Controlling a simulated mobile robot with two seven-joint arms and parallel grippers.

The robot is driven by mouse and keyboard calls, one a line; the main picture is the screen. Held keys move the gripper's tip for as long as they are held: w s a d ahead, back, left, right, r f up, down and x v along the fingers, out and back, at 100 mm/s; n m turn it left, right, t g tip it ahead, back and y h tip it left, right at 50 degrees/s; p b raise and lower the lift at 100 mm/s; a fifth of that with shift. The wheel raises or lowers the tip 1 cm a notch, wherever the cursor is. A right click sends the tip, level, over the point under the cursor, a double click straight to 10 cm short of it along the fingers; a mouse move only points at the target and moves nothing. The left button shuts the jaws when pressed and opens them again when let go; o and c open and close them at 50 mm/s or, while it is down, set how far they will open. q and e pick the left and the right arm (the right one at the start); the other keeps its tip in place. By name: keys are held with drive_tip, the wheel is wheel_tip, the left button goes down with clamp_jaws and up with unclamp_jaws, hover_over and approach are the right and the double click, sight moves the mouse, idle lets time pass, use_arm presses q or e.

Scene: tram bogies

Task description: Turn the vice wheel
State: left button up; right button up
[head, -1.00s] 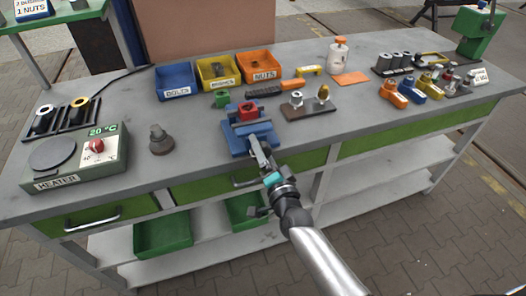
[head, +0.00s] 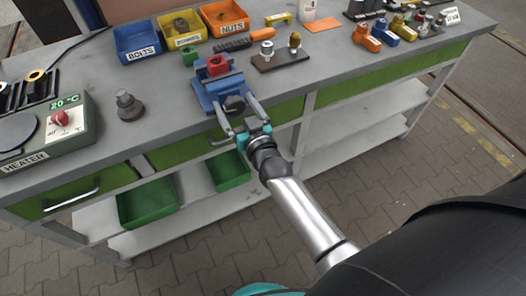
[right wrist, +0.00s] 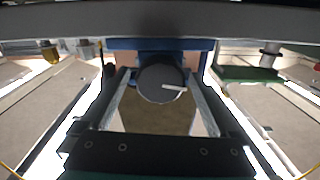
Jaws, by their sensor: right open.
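The blue vice (head: 206,91) stands at the front edge of the bench, with a red part (head: 217,65) at its jaws. Its dark round wheel (head: 234,105) faces the front. In the right wrist view the wheel (right wrist: 158,84) shows a pale line mark pointing right. My right gripper (head: 235,101) is open, with one finger on each side of the wheel. In the right wrist view a gap shows between the wheel and each finger of the gripper (right wrist: 160,88). My left gripper is not in view.
Behind the vice stand the blue bolts bin (head: 138,42), a yellow bin (head: 181,32) and the orange nuts bin (head: 224,19). A board (head: 281,62) with two fittings is right of the vice. The heater (head: 47,130) and a dark part (head: 128,106) are left. Bench space beside the vice is clear.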

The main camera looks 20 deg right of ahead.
drive_tip(key=s+p, duration=0.1)
drive_tip(key=s, duration=1.4)
drive_tip(key=shift+s+d+n+p, duration=0.15)
drive_tip(key=shift+d+n+p, duration=0.05)
drive_tip(key=shift+n+p, duration=0.15)
drive_tip(key=w+n, duration=0.2)
drive_tip(key=w, duration=0.3)
drive_tip(key=w+n+b, duration=0.1)
drive_tip(key=w+n, duration=0.2)
drive_tip(key=w, duration=0.2)
drive_tip(key=w+n, duration=0.3)
drive_tip(key=w, duration=0.2)
drive_tip(key=shift+w+a+n, duration=0.25)
drive_tip(key=shift+a, duration=0.15)
drive_tip(key=c, duration=1.4)
